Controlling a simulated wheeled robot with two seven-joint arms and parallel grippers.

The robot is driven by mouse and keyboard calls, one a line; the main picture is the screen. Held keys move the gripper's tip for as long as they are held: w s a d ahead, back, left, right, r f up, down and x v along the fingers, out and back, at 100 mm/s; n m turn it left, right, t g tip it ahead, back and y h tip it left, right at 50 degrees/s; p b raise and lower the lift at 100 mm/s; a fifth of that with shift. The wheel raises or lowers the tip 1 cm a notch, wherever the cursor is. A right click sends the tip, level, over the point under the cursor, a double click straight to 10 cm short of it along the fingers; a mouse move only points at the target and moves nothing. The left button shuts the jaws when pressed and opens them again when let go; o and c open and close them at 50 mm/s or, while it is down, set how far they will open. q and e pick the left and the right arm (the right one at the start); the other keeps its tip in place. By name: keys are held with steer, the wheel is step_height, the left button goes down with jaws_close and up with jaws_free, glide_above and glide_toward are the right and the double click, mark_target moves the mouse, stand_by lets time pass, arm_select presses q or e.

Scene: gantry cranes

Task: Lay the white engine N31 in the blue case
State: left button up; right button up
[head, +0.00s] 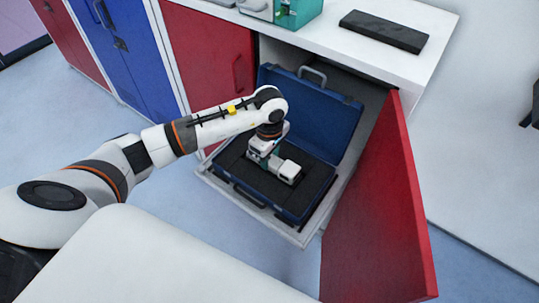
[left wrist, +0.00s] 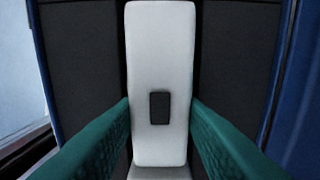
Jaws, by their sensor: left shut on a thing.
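The white engine N31 (left wrist: 162,50) is a long white block with a small dark rectangle on its face. My left gripper (left wrist: 160,101) has its two green fingers on either side of it and is shut on it. In the head view the engine (head: 288,172) shows below my left gripper (head: 268,158), over the dark inside of the blue case (head: 313,109). The case lies open with its lid raised at the back. I cannot tell whether the engine touches the dark lining. My right gripper is not in view.
The case lies on a pulled-out light shelf (head: 304,238) below a white counter (head: 385,62). An open red door (head: 385,215) stands to the right. A dark flat block (head: 384,32) and a green box (head: 297,12) are on the counter.

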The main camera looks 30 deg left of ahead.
arm_select(q)
steer(key=o, duration=1.2)
steer(key=shift+f, duration=0.1)
steer(key=shift+c, duration=0.2)
steer(key=shift+w+r, duration=0.1)
steer(key=shift+r, duration=0.3)
step_height(320, 180, up, 12)
steer(key=b, duration=0.1)
steer(key=shift+f, duration=0.15)
